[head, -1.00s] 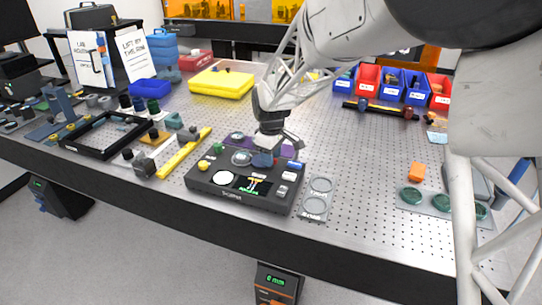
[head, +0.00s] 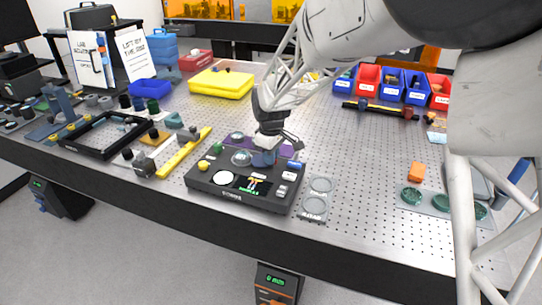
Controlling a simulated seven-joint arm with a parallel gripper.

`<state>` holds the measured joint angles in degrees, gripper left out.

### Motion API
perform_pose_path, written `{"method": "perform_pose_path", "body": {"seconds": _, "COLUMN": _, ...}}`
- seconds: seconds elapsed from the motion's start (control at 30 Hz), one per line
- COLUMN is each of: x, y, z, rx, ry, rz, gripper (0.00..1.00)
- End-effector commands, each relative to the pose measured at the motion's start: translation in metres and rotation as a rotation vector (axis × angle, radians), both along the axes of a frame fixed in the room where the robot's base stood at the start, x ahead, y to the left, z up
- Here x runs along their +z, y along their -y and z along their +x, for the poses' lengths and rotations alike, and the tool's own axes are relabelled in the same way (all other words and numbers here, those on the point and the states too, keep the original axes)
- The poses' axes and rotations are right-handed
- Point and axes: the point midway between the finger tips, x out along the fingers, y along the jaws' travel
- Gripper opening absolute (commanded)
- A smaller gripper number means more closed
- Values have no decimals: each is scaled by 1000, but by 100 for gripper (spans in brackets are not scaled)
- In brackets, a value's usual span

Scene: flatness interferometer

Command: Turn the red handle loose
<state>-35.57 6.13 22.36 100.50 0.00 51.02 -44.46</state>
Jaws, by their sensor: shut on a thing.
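A dark instrument box (head: 222,196) with a small lit screen (head: 253,186) sits at the table's front edge. My gripper (head: 264,158) points down at the back right part of this box. It is shut on a small part there, which I take to be the red handle. The fingers hide nearly all of the handle, so its angle cannot be told. A round clear disc (head: 241,158) lies just left of the fingers. A white round disc (head: 223,178) and a yellow knob (head: 203,165) are on the left part of the box.
A plate with two rings (head: 317,196) lies right of the box. A yellow bar (head: 184,153) lies to its left. Coloured bins (head: 390,84) stand behind. The perforated table (head: 365,150) is clear between.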

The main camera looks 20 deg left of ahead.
Motion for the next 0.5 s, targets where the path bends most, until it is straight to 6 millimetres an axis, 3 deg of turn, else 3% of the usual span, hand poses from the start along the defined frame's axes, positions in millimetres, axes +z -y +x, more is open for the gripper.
{"method": "perform_pose_path", "body": {"seconds": 0.5, "x": 0, "y": 0, "z": 0, "rx": -268, "ry": 0, "rz": 0, "gripper": 0}}
